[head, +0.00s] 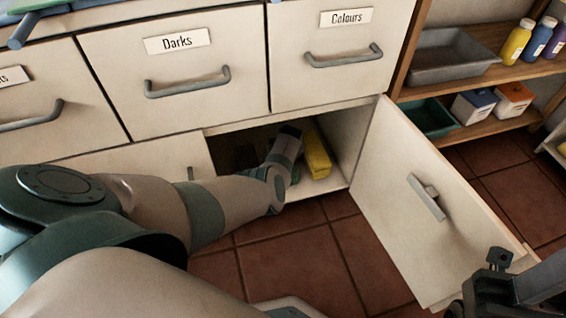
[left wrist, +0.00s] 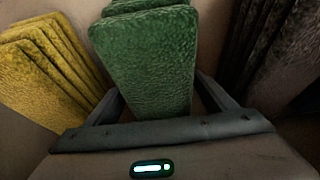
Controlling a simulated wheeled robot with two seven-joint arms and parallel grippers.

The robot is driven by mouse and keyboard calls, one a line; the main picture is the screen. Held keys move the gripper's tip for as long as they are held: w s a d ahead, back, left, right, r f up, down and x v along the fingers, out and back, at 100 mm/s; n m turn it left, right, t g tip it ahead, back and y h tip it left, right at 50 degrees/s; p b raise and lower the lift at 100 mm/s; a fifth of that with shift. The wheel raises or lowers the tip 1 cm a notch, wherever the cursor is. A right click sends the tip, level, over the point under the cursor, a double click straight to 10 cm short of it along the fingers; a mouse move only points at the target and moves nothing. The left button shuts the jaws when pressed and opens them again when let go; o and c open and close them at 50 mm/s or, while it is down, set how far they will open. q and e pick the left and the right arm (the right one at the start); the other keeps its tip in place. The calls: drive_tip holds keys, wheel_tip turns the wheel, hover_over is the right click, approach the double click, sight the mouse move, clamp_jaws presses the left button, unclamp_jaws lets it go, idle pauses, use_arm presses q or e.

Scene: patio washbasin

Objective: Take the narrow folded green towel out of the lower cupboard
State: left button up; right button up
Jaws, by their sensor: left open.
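The narrow folded green towel (left wrist: 145,50) stands in the lower cupboard and fills the middle of the left wrist view. My left gripper (left wrist: 160,92) is open, with one finger on each side of the towel's near end. I cannot tell whether the fingers touch it. In the head view my left gripper (head: 288,140) reaches into the open cupboard (head: 345,135) and hides most of the green towel. Part of my right arm's end (head: 492,285) shows at the lower right of the head view; its fingers cannot be made out.
A folded yellow towel (left wrist: 45,70) stands on one side of the green one, also in the head view (head: 316,155). Dark folded cloth (left wrist: 270,45) stands on the other. The cupboard door (head: 400,190) is swung open to the right. Drawers (head: 175,65) sit above.

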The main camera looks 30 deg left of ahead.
idle(0.4)
use_arm(q)
drive_tip(key=c, duration=1.3)
drive_tip(key=shift+o, duration=0.2)
drive_tip(key=shift+r, duration=0.15)
